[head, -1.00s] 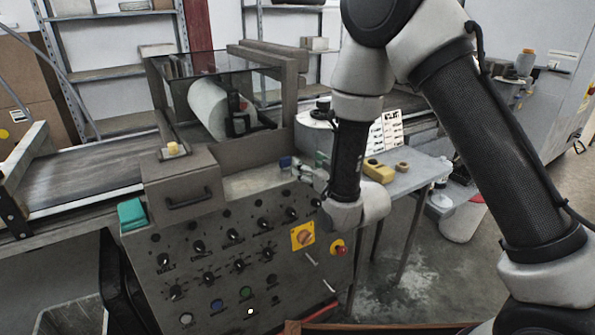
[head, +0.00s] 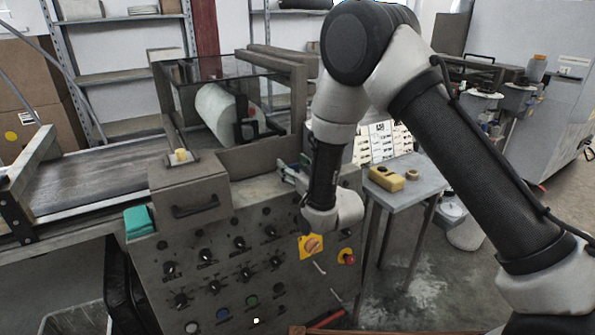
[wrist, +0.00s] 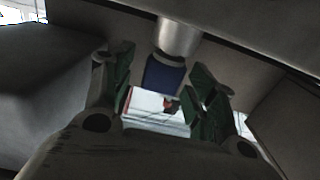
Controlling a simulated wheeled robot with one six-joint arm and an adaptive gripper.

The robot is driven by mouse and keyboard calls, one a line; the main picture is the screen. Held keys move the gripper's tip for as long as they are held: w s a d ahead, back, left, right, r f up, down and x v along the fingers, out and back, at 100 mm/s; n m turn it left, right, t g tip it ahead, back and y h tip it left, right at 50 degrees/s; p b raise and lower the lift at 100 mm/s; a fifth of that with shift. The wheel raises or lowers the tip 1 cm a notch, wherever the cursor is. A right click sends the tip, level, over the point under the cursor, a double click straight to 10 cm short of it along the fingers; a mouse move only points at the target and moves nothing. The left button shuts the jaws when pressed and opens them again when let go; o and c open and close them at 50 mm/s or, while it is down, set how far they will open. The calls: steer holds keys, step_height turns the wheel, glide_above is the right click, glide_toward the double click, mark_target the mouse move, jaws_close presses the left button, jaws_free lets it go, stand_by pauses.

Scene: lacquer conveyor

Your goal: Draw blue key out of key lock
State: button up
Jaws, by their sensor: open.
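The blue key (wrist: 164,74) shows in the wrist view, its blue grip below a silver cylinder, the key lock (wrist: 179,37). The key's grip lies between the two green-padded fingers of my gripper (wrist: 162,84), with gaps on both sides. The fingers are open and hold nothing. In the head view my gripper (head: 291,173) is at the top of the grey control console (head: 215,262), near its right end. The key and lock cannot be made out there, hidden at the gripper.
The console front carries several knobs and an orange rotary switch (head: 311,246). A yellow block (head: 386,178) and a ring (head: 411,174) lie on the side table (head: 425,184) to the right. A teal box (head: 139,221) sits at the console's left. The conveyor (head: 85,182) runs left.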

mark_target(294, 164)
steer(key=c, duration=1.2)
steer(key=shift+r, duration=2.5)
steer(key=shift+c, duration=0.2)
steer(key=shift+r, duration=1.5)
